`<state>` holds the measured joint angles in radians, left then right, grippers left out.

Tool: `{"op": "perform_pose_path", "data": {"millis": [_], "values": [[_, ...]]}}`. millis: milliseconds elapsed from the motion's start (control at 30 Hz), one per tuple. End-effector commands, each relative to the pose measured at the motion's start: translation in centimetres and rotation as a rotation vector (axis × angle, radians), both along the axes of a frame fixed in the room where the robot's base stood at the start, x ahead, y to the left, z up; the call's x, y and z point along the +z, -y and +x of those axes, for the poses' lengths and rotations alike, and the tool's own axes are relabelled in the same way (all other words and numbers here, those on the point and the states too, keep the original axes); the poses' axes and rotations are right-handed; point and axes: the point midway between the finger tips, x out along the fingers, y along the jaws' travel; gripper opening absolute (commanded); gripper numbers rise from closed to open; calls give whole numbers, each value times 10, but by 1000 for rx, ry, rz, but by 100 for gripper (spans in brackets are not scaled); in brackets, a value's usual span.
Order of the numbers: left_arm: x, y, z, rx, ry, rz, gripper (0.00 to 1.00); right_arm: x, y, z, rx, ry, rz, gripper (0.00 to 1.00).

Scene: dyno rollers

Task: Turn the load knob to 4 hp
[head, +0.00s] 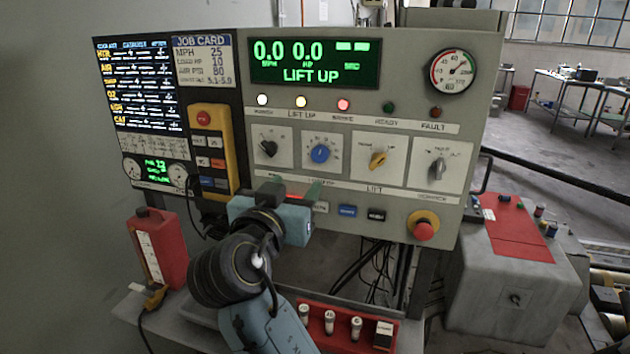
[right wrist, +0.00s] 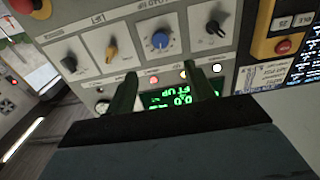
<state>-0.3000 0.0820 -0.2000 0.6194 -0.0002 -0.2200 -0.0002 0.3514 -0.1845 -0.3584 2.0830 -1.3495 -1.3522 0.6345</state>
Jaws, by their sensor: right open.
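A row of four-cornered knob plates sits on the grey console below the lights. The blue knob (head: 320,153) is second from the left; it also shows in the right wrist view (right wrist: 160,40). The black knob (head: 268,148) is to its left. The knob labels are too small to read surely, so I cannot tell which is the load knob. My right gripper (head: 296,191) is open and empty, in front of the panel just below the black and blue knobs. Its fingers (right wrist: 162,86) point toward the panel, apart from the blue knob. My left gripper is out of view.
A yellow knob (head: 377,160) and a grey knob (head: 437,168) are further right. A red stop button (head: 424,231) sits lower right. The green display (head: 315,63) reads 0.0 MPH, 0.0 HP and LIFT UP. A yellow pendant (head: 212,150) hangs at left.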

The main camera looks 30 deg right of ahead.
Motion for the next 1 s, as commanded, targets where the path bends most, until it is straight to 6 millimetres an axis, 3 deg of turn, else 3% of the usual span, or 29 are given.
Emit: {"op": "perform_pose_path", "data": {"millis": [233,700,1000], "values": [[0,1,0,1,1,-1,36,-1,15,12,-2,1,-4,53],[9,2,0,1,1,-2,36,-2,86,72,-3,-1,-3,53],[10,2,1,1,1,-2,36,-3,102,87,0,-1,-1,53]]}}
